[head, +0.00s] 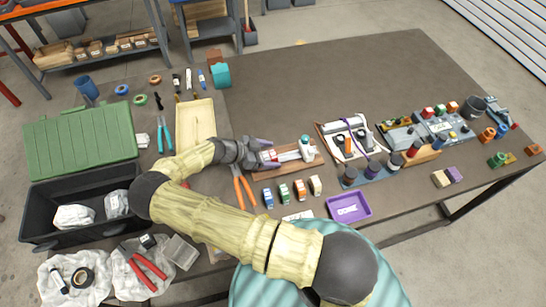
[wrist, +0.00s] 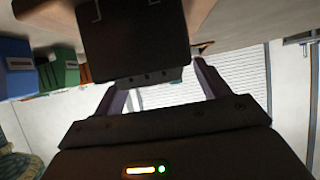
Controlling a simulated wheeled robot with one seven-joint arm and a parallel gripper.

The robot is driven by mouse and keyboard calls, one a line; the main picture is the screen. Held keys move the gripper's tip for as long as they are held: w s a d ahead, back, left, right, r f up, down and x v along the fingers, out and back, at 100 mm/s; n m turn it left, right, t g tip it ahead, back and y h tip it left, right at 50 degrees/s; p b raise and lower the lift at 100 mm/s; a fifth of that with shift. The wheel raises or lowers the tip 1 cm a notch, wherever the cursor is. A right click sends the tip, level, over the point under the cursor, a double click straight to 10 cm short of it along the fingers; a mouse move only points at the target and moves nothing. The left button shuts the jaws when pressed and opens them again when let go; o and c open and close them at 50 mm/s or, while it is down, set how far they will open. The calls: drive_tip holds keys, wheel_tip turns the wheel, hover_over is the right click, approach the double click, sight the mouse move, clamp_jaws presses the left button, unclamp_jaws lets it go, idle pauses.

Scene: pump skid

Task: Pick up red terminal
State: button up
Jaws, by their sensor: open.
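My gripper (head: 272,154) reaches from the left over the left end of a wooden board (head: 314,160). Its jaws are open. A small red and white piece (head: 267,156) shows between the fingers; I cannot tell whether it is the red terminal or whether the fingers touch it. A white and grey clamp-like part (head: 306,148) stands on the same board, to the right. In the wrist view my gripper's fingers (wrist: 158,85) are spread apart.
Blue (head: 268,198), green (head: 284,194), orange (head: 300,189) and beige blocks stand in a row in front of the board. A purple tray (head: 349,206) lies nearer. A panel with tools (head: 345,140) is to the right. The table's far middle (head: 330,80) is clear.

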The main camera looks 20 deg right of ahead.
drive_tip(key=c, duration=1)
drive_tip(key=shift+c, duration=0.2)
drive_tip(key=shift+r, duration=0.15)
wheel_tip(320, 180, up, 10)
drive_tip(key=p, duration=0.3)
